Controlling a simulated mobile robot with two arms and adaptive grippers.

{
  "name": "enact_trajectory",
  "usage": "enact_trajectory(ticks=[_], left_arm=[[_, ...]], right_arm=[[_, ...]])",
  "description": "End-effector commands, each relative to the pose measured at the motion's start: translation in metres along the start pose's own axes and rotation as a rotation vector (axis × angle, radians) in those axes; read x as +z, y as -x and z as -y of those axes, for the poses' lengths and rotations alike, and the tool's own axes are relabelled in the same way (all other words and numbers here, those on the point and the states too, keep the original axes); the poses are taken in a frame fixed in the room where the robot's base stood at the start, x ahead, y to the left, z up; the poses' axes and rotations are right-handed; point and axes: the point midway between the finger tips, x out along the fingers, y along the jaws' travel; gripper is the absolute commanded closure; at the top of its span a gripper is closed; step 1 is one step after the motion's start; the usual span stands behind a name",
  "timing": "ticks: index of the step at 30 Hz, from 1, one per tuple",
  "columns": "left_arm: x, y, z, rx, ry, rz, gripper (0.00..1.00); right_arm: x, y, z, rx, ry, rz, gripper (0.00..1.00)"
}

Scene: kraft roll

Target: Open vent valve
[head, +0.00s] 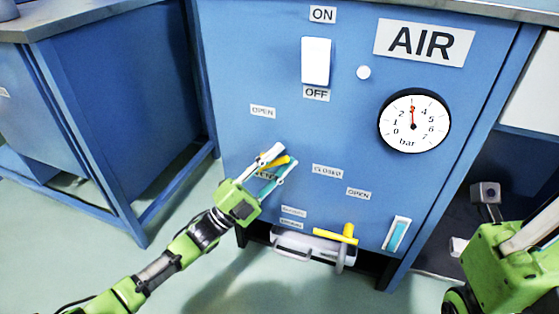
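The vent valve's yellow lever (278,163) is on the blue panel (330,130), angled up to the right. The label under it is partly hidden by my gripper. An OPEN label (262,111) is above and left of the lever, and a CLOSED label (327,170) is to its right. My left gripper (277,164) is at the lever, one finger on each side of it. The fingers look apart, with the lever between them; I cannot tell whether they touch it. Green parts of my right arm show at the right edge, but I see no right fingertips.
A second yellow handle (342,234) sits on a pipe low on the panel, with another OPEN label (358,193) above. A white switch (316,61) and a bar gauge (414,121) reading about 3 are higher up. A blue cabinet (125,95) stands left.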

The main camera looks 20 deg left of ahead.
Motion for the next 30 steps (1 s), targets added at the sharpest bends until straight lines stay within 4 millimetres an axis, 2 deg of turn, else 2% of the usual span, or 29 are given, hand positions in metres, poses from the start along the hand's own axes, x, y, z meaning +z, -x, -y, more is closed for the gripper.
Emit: enact_trajectory(ticks=[5, 18, 24, 30], left_arm=[[0.000, 0.013, -0.001, 0.003, 0.001, 0.002, 0.72], [0.000, 0.101, -0.001, 0.003, 0.001, 0.003, 0.72], [0.000, 0.119, 0.000, 0.001, 0.000, 0.001, 0.72], [0.000, 0.121, 0.000, 0.000, -0.001, 0.001, 0.72]], right_arm=[[0.000, 0.000, 0.000, 0.000, 0.000, -0.001, 1.00], [-0.001, 0.000, 0.000, -0.001, 0.000, -0.001, 1.00], [-0.001, 0.000, 0.000, -0.001, 0.000, -0.001, 1.00], [-0.001, 0.000, 0.000, -0.001, 0.000, -0.001, 1.00]])
